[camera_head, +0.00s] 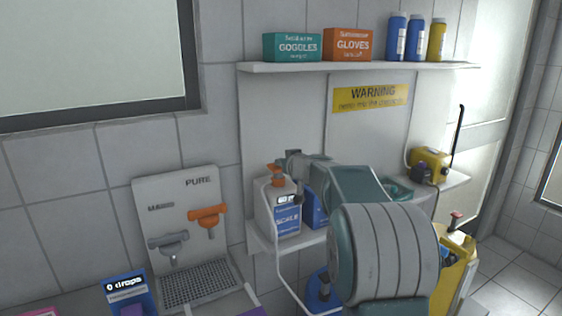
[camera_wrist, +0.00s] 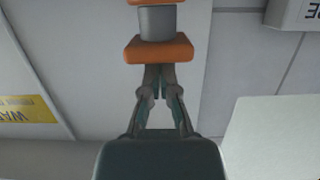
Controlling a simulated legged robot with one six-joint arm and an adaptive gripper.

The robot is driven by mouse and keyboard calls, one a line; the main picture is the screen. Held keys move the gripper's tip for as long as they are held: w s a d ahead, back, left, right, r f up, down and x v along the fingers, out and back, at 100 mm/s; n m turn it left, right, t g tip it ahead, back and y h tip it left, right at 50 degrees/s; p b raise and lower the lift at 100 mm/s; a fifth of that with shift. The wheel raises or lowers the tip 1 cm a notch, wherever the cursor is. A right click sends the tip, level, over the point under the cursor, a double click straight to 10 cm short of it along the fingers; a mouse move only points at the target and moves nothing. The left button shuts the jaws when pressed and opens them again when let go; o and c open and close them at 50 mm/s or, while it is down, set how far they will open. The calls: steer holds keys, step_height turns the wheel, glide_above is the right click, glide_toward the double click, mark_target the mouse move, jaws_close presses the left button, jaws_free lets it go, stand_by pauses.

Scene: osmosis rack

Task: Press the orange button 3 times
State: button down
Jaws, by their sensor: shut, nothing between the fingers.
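An orange button (camera_head: 277,169) tops the white bottle labelled SCALE (camera_head: 281,212), which stands on a low shelf in the middle of the head view. In the wrist view, an orange block (camera_wrist: 159,48) lies directly before my fingertips, with a grey stem (camera_wrist: 158,22) and more orange beyond it. My gripper (camera_wrist: 159,68) is shut and empty, its tips together at the near edge of the orange block. I cannot tell whether they touch it. In the head view my arm reaches in from the right, and its end is beside the button; the fingertips are hard to make out.
A blue container (camera_head: 316,206) stands right of the bottle, partly hidden by my arm. A PURE dispenser panel (camera_head: 182,192) with an orange tap (camera_head: 207,217) and a grey tap is at left. A shelf (camera_head: 350,67) with boxes and bottles hangs above. A yellow device (camera_head: 430,163) sits at right.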

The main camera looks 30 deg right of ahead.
steer(key=shift+f, duration=1.5)
steer(key=shift+s, duration=0.1)
steer(key=v, duration=1.1)
steer(key=shift+s+r, duration=0.15)
steer(key=shift+s, duration=0.2)
steer(key=shift+a, duration=0.1)
